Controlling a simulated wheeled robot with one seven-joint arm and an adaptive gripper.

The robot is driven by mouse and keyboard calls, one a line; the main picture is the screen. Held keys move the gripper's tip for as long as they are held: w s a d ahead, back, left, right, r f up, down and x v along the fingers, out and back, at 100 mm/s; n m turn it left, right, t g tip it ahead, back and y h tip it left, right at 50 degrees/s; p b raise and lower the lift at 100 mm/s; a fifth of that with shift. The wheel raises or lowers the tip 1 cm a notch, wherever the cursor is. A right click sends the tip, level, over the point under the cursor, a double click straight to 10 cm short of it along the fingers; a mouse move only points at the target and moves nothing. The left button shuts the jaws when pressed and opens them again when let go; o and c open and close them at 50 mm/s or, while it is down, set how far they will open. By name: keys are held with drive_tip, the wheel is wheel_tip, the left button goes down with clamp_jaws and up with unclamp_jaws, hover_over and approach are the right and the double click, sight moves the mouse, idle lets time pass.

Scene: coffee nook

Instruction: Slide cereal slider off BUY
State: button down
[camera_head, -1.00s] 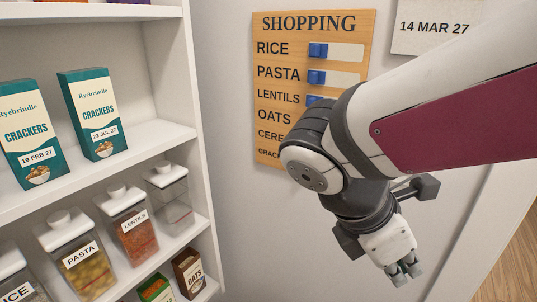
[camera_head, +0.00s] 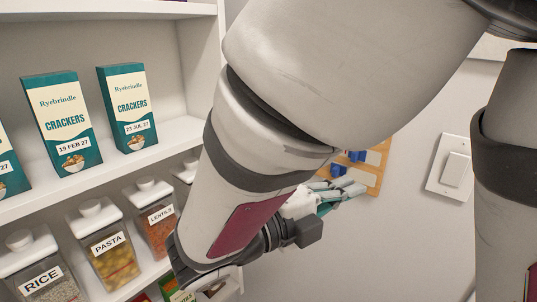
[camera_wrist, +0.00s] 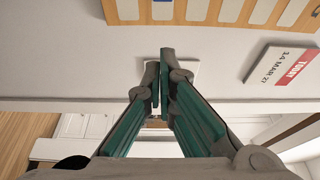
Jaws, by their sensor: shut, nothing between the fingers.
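The wooden shopping board (camera_head: 374,182) hangs on the wall, mostly hidden behind my arm in the head view. Two blue sliders, one upper (camera_head: 357,155) and one lower (camera_head: 339,169), show beside pale slots. Their row labels are hidden, so I cannot tell which one is cereal. In the wrist view the board (camera_wrist: 205,12) crosses the top edge with several pale slots and a sliver of blue (camera_wrist: 162,2). My gripper (camera_wrist: 160,68) is shut and empty, with its fingertips below the board in that picture. In the head view my gripper (camera_head: 345,192) overlaps the board's lower part; contact is unclear.
A white shelf (camera_head: 75,180) at left holds cracker boxes (camera_head: 62,120) and labelled jars (camera_head: 110,258). A light switch (camera_head: 455,168) is on the wall to the right of the board. A date card (camera_wrist: 282,65) shows at right in the wrist view.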

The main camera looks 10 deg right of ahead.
drive_tip(key=b+x, duration=0.1)
drive_tip(key=x, duration=0.9)
drive_tip(key=shift+d, duration=0.15)
drive_tip(key=shift+w+a+b, duration=0.35)
drive_tip(key=shift+w+a, duration=0.6)
drive_tip(key=shift+a, duration=0.1)
drive_tip(key=shift+w+a, duration=0.45)
